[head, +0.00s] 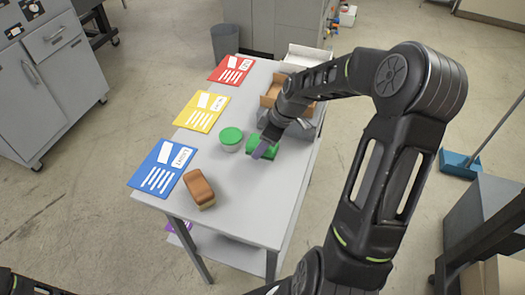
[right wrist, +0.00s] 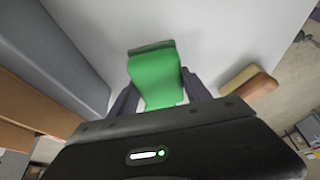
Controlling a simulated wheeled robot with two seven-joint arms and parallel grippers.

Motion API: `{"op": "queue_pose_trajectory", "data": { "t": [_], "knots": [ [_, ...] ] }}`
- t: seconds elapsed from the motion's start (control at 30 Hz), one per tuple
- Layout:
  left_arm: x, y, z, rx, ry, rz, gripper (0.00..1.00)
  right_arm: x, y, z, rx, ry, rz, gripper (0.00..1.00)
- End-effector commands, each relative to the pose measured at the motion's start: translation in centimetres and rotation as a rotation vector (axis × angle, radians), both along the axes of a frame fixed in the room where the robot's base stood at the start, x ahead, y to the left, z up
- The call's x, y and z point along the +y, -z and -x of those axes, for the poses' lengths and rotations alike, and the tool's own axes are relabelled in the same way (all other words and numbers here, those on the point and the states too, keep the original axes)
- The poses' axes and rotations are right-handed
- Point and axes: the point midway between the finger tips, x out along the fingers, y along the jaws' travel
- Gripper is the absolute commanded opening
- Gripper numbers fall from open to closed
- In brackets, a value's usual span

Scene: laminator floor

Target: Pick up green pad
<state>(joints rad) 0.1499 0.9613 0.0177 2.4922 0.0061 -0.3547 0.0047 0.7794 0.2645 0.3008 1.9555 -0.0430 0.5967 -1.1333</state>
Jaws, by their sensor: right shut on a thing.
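The green pad (head: 252,142) is at the right side of the grey table, partly hidden by my right gripper (head: 264,148) in the head view. In the right wrist view the green pad (right wrist: 154,72) stands between the two dark fingers of my right gripper (right wrist: 160,96). The fingers are shut on its sides. I cannot tell whether the pad touches the tabletop. My left gripper is not in view; only a dark piece of my left arm shows at the bottom left corner of the head view.
A white tub with a green lid (head: 231,137) stands just left of the pad. A brown and tan block (head: 199,189) lies nearer the front. Red (head: 232,69), yellow (head: 201,110) and blue (head: 163,168) cards line the left edge. Grey and brown bins (head: 270,92) stand at the right.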

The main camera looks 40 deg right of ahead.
Motion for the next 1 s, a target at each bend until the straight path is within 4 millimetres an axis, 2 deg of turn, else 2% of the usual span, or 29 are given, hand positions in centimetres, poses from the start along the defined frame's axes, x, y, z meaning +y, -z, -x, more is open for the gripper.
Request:
{"op": "queue_pose_trajectory", "data": {
  "t": [0.2,0.33,0.5,1.0],
  "knots": [
    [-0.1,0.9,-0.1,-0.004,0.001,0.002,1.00,0.0,-4.4,-0.1,-0.005,0.000,0.004,0.09],
    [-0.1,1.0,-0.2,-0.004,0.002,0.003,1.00,0.0,-6.0,0.0,-0.001,-0.001,0.002,0.09],
    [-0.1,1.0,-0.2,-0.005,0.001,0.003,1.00,0.0,-6.6,0.0,0.000,0.000,0.000,0.09],
    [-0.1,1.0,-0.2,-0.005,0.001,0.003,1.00,0.0,-6.5,0.0,0.000,0.000,0.000,0.09]
  ]
}}
